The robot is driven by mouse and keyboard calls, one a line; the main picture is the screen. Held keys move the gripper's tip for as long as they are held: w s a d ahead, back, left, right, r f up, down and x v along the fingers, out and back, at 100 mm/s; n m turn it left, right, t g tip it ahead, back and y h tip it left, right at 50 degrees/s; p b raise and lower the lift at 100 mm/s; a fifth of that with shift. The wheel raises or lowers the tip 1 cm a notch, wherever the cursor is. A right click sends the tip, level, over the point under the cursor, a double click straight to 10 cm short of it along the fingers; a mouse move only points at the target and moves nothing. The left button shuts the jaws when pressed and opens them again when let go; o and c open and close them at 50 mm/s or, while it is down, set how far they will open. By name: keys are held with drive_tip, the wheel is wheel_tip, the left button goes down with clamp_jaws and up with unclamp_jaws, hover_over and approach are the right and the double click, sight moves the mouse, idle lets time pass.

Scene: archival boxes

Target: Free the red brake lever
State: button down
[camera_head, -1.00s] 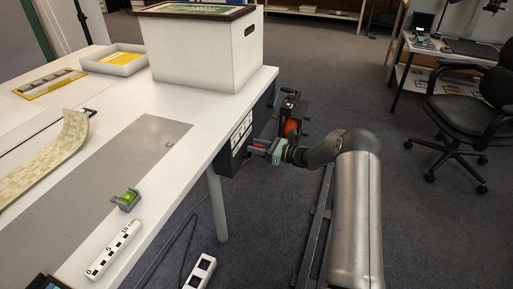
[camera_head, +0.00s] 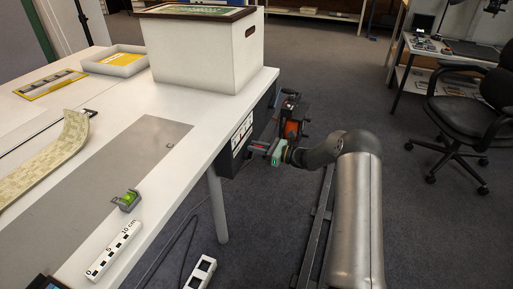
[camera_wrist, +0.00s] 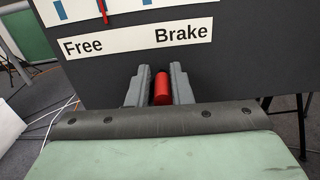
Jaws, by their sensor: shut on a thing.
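The red brake lever (camera_wrist: 162,90) shows in the wrist view as a short red cylinder in front of a dark panel (camera_wrist: 240,70). My gripper (camera_wrist: 159,75) is shut on it, with one grey finger on each side. A white label strip (camera_wrist: 130,42) above it reads "Free" at left and "Brake" at right. A thin red pointer (camera_wrist: 103,10) stands above the strip, between the words and nearer "Free". In the head view my gripper (camera_head: 256,147) is at the dark panel under the table's right edge. The lever is too small there to tell clearly.
The white table (camera_head: 190,110) carries a white archival box (camera_head: 205,55), a green level (camera_head: 127,200) and a scale bar (camera_head: 112,250). A table leg (camera_head: 217,205) stands below the panel. Open carpet lies to the right, with an office chair (camera_head: 465,115) beyond.

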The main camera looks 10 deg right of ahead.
drive_tip(key=shift+d+r+n, duration=0.1)
drive_tip(key=shift+d+n, duration=0.05)
drive_tip(key=shift+n, duration=0.25)
drive_tip(key=n, duration=0.1)
drive_tip(key=s+n+b, duration=0.1)
drive_tip(key=shift+a+r+n, duration=0.15)
drive_tip(key=shift+a+n, duration=0.1)
drive_tip(key=shift+n, duration=0.05)
drive_tip(key=n+b, duration=0.1)
drive_tip(key=s+n, duration=0.1)
drive_tip(key=shift+a+n+b, duration=0.25)
drive_tip(key=shift+n+b, duration=0.15)
drive_tip(key=n+b, duration=0.1)
drive_tip(key=s+n+b, duration=0.1)
drive_tip(key=n, duration=0.1)
drive_tip(key=a+n+b, duration=0.1)
drive_tip(key=shift+s, duration=0.25)
drive_tip(key=shift+s+a+f+n+b, duration=0.2)
drive_tip(key=shift+s+n+b, duration=0.1)
drive_tip(key=shift+n+b, duration=0.7)
drive_tip(key=shift+s+a+f+n+b, duration=0.15)
drive_tip(key=shift+s+n+b, duration=0.1)
drive_tip(key=shift+n+b, duration=0.7)
drive_tip(key=shift+n, duration=0.35)
